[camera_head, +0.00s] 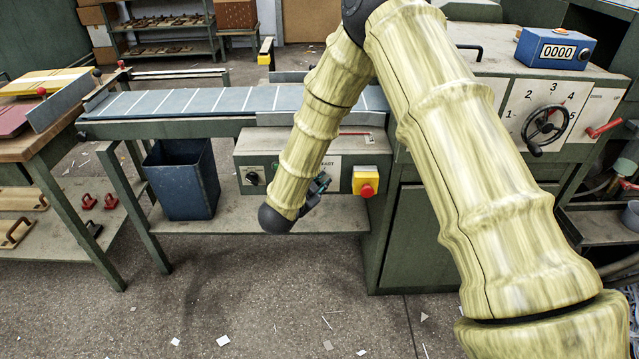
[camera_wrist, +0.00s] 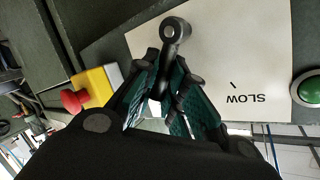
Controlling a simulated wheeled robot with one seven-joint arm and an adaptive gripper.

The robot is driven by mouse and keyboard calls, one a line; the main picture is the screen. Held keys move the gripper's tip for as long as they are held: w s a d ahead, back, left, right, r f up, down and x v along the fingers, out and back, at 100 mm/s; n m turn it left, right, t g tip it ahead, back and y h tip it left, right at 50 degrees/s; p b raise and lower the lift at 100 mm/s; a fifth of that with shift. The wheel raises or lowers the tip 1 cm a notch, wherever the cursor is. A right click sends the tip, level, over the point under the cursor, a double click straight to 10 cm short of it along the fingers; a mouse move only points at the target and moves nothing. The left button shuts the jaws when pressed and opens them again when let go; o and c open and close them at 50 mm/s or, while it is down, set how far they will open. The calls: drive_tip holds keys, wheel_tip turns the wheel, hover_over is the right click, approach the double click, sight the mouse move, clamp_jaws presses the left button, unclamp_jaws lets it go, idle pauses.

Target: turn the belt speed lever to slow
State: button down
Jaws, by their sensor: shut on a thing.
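The belt speed lever (camera_wrist: 176,32) has a dark round hub on a pale plate (camera_wrist: 225,45) in the wrist view. Its arm runs down in the picture from the hub to between my gripper's fingers (camera_wrist: 166,100). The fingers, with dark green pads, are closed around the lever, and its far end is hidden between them. The upside-down word SLOW (camera_wrist: 246,99) and a tick mark are right of the lever, which does not point at them. In the head view my gripper (camera_head: 317,190) is at the front of the control box (camera_head: 262,150); my arm hides the lever there.
A yellow box with a red stop button (camera_head: 367,188) is close right of my gripper; it also shows in the wrist view (camera_wrist: 97,87). A green button (camera_wrist: 307,91) lies beyond SLOW. The belt (camera_head: 190,102) runs above, and a blue bin (camera_head: 182,180) stands left.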

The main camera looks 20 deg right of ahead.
drive_tip(key=shift+w+a+f+n+t+h+p, duration=0.1)
drive_tip(key=shift+w+a+n+t+h+p, duration=0.15)
drive_tip(key=shift+a+n+t+h, duration=0.9)
drive_tip(key=shift+w+a+f+n+t+h+p, duration=0.1)
drive_tip(key=shift+w+a+n+h+p, duration=0.15)
drive_tip(key=shift+n, duration=1.8)
drive_tip(key=shift+w+a+n+t+h+p, duration=0.15)
drive_tip(key=shift+a+n+t+h, duration=0.55)
drive_tip(key=shift+n, duration=0.9)
drive_tip(key=shift+a, duration=0.1)
drive_tip(key=c, duration=1.5)
unclamp_jaws()
drive_tip(key=shift+o, duration=0.2)
drive_tip(key=v, duration=1.2)
